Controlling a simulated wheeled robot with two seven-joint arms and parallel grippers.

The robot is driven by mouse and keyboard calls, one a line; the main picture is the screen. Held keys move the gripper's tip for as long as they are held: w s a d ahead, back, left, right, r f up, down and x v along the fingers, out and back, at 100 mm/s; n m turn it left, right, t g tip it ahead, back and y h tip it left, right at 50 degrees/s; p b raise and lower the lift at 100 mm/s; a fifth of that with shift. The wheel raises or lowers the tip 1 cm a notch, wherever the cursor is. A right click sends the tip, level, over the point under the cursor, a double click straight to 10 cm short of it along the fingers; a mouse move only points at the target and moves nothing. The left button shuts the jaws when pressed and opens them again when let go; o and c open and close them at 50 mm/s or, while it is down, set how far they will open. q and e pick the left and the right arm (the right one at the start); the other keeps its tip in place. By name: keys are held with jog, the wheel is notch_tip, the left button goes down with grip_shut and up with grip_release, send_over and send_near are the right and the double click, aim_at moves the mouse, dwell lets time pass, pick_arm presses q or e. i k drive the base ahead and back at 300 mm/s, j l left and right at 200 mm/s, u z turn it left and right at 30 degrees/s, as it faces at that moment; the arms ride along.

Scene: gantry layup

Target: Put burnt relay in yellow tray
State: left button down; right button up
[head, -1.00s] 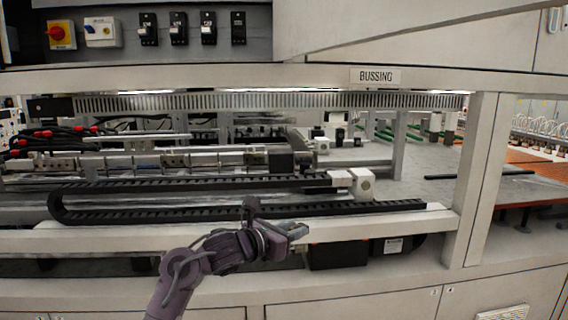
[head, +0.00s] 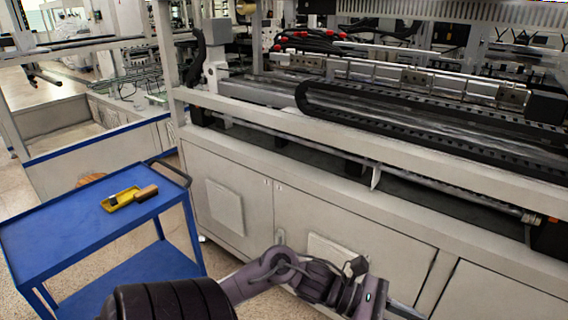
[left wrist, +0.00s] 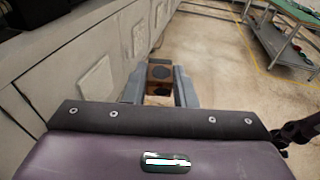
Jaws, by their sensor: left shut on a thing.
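My left gripper (left wrist: 159,88) is shut on a brown block with a dark round mark, the burnt relay (left wrist: 160,74), which shows between the two grey fingers in the left wrist view. In the head view my left arm reaches to the bottom right, in front of the white cabinets; I cannot make out the relay there. The yellow tray (head: 122,199) lies on the blue cart (head: 60,232) at the left of the head view, well left of the gripper. A brown piece (head: 147,192) sits at the tray's right end. My right gripper is not in view.
The cart has a dark handle (head: 170,172) near the white machine frame (head: 330,125). In the left wrist view, open floor (left wrist: 225,65) lies right of the cabinets, with a table (left wrist: 285,35) farther off.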

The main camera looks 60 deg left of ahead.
aim_at(131, 195)
jog(key=j+u, duration=0.8)
jog(key=i+j+u, duration=0.1)
jog(key=j+u, duration=0.3)
jog(key=i+j+u, duration=0.1)
jog(key=j+u, duration=0.3)
jog(key=i+j, duration=0.3)
jog(key=j, duration=0.2)
jog(key=i+j+u, duration=0.1)
jog(key=i+j, duration=0.15)
jog(key=j, duration=0.2)
jog(key=i+j, duration=0.3)
jog(key=j, duration=0.15)
jog(key=j+u, duration=0.05)
